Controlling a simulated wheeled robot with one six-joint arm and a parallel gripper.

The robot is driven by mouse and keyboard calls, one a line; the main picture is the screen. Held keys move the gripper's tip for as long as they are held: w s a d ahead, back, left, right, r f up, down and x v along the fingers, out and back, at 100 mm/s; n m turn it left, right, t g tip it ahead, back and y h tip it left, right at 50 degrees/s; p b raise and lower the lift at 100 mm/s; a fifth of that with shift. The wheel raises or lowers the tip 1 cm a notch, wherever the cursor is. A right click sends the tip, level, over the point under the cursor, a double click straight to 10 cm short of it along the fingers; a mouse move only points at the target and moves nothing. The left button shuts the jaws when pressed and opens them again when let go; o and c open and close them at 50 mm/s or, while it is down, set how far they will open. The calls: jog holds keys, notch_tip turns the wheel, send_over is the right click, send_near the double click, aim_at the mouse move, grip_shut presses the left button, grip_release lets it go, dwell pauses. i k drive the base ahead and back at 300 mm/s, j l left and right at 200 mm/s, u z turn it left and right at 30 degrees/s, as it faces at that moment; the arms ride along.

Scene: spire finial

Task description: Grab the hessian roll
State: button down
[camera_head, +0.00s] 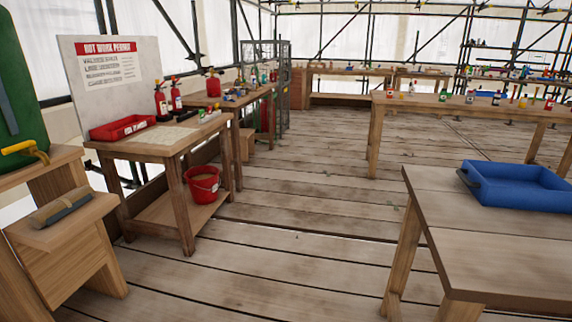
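I cannot make out a hessian roll for certain. A long beige and grey object (62,208) lies on a low wooden step (95,215) at the left; it may be a roll or a hand tool. A flat pale, cloth-like piece (160,136) lies on the small table (185,143) beyond it. My gripper is not in view.
A red bucket (203,185) stands on that table's lower shelf, with a red tray (122,128) and fire extinguishers (161,102) above. A blue tray (520,185) sits on the right table (490,250). Benches with small items line the back. The middle plank floor (300,200) is clear.

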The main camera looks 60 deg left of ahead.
aim_at(52, 213)
jog(key=u, duration=3.4)
jog(key=i+j, duration=0.15)
